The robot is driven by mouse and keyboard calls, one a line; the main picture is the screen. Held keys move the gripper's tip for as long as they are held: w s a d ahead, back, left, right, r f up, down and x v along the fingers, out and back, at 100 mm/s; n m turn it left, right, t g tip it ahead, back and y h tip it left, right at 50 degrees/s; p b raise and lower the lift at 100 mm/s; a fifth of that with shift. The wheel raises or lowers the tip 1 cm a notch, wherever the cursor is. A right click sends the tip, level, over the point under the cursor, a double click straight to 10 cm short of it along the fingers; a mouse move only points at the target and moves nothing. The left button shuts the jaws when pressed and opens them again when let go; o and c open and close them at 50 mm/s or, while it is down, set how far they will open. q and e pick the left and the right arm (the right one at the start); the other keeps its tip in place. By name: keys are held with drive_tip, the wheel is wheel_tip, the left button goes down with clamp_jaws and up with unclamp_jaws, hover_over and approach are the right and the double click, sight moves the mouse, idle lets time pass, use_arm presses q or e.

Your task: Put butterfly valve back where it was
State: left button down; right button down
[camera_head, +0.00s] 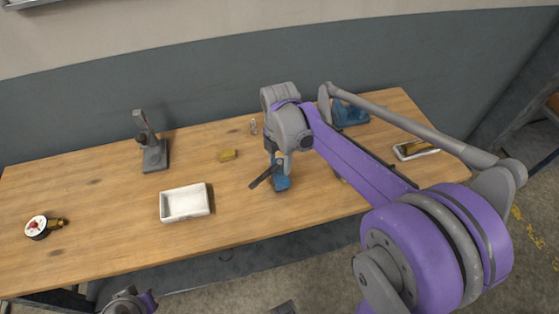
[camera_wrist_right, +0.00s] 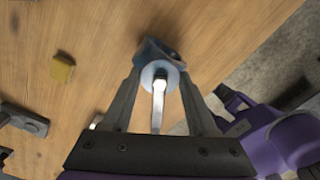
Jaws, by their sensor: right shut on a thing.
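The butterfly valve (camera_wrist_right: 172,52) has a blue body with a pale disc and a silver stem or lever pointing back between the fingers in the right wrist view. It also shows as a blue piece (camera_head: 281,183) near the table's front edge in the head view. My right gripper (camera_wrist_right: 160,72) is shut on it, with a dark finger on each side. The fingers partly hide the valve. I cannot tell whether it touches the wooden table (camera_head: 110,205). My left gripper is not visible; only a part of my left arm shows at the bottom edge.
A white tray (camera_head: 185,203) lies left of the valve. A blue object (camera_head: 350,114) sits behind my right arm, and a shallow white tray (camera_head: 415,149) lies at the right.

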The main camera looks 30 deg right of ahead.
drive_tip(key=c, duration=0.6)
unclamp_jaws()
drive_tip(key=shift+f, duration=0.15)
drive_tip(key=o, duration=0.4)
drive_tip(key=shift+r, duration=0.25)
wheel_tip(320, 180, up, 12)
drive_tip(key=p, duration=0.1)
drive_tip(key=s+a+f+m+t, duration=0.1)
drive_tip(key=s+a+f+m, duration=0.1)
drive_tip(key=s+f+m, duration=0.2)
drive_tip(key=s+a+f+m+t, duration=0.2)
drive_tip(key=s+f+m, duration=0.2)
drive_tip(key=m, duration=0.6)
drive_tip(key=s+a+f+m+t, duration=0.2)
drive_tip(key=s+a+f+m, duration=0.1)
drive_tip(key=s+m, duration=0.4)
drive_tip(key=shift+s+f, duration=0.45)
drive_tip(key=shift+f, duration=0.4)
